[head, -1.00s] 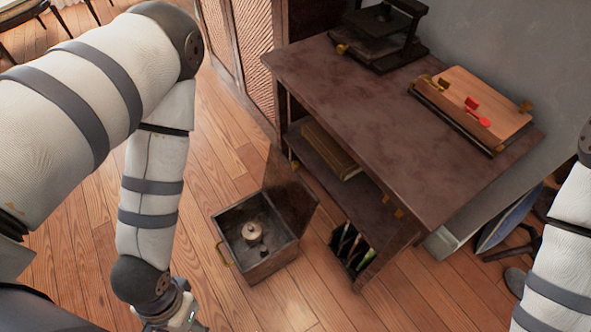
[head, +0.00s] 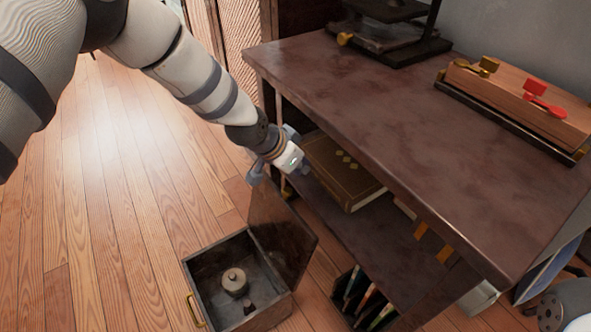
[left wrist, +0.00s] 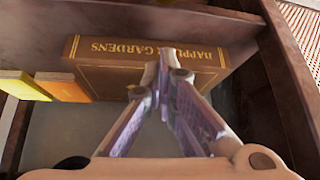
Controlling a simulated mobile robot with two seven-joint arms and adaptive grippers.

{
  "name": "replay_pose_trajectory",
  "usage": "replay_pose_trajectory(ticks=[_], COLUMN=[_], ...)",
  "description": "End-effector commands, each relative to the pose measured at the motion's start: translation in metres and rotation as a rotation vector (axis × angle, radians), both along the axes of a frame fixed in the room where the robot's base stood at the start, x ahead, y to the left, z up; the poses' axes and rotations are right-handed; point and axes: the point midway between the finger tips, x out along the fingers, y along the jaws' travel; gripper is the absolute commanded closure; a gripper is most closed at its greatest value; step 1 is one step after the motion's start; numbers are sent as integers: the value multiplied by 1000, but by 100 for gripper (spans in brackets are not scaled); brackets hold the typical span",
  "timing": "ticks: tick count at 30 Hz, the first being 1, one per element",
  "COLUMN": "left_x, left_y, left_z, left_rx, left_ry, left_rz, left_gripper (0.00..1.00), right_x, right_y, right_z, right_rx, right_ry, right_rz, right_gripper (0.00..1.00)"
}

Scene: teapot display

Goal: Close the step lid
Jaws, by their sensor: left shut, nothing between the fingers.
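A dark open box (head: 215,255) stands on the floor, with a small pale lidded pot (head: 234,281) inside. Its brown lid (head: 283,238) stands up along the side facing the shelf. My left gripper (head: 280,168) is above the lid's upper edge, in front of the shelf opening. I cannot tell whether it touches the lid. In the left wrist view its fingers (left wrist: 164,62) are shut together with nothing between them, in front of a brown book. My right gripper is not in view.
A dark table (head: 400,110) with a shelf below stands close to the lid. The brown book (head: 342,175) lies on the shelf. A low rack (head: 365,300) stands at its foot. The wooden floor (head: 110,220) left of the box is clear.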

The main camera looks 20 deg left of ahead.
Motion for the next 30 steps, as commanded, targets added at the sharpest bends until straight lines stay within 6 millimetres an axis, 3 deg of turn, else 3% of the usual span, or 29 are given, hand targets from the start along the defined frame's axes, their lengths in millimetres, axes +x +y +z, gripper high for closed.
replay_pose_trajectory(ticks=[1,7,9,15,30], left_x=[4,25,11,-8,-12], left_y=[-3,-15,-5,4,7], left_z=[-15,-51,-40,-38,-38], left_rx=[0,-1,-1,-1,-7], left_ry=[4,5,5,2,-4], left_rz=[-1,0,3,1,3], left_gripper=[100,100,100,100,100], right_x=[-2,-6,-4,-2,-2], right_y=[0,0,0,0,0], right_z=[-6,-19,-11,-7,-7], right_rx=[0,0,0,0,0], right_ry=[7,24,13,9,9], right_rz=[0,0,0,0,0], right_gripper=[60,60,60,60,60])
